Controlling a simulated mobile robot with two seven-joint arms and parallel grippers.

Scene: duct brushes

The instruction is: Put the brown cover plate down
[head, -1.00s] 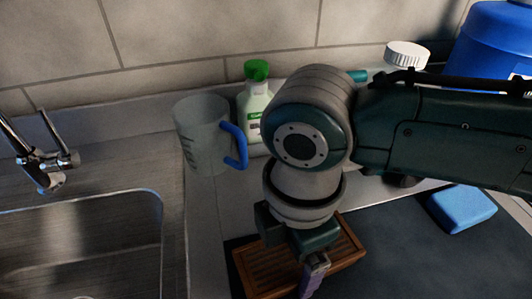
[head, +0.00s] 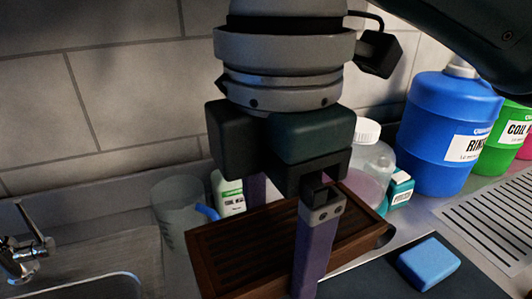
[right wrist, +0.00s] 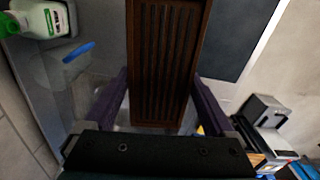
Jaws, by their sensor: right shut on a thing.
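The brown cover plate (head: 245,255) is a slatted wooden-looking rectangle. In the head view it is held up above the counter, with its near end toward the lower left. My right gripper (head: 285,232) is shut on it, with one purple finger on the near long side and the other mostly hidden behind the plate. In the right wrist view the plate (right wrist: 165,60) runs lengthwise between the two purple fingers of the gripper (right wrist: 160,92). My left gripper is in neither view.
A dark mat (head: 385,285) with a blue sponge (head: 428,262) lies at the right. A clear jug (head: 178,205), a green-labelled bottle (head: 228,192), a white-capped bottle (head: 370,165) and a blue container (head: 440,130) stand along the wall. A sink (head: 90,287) and faucet (head: 25,250) are at left.

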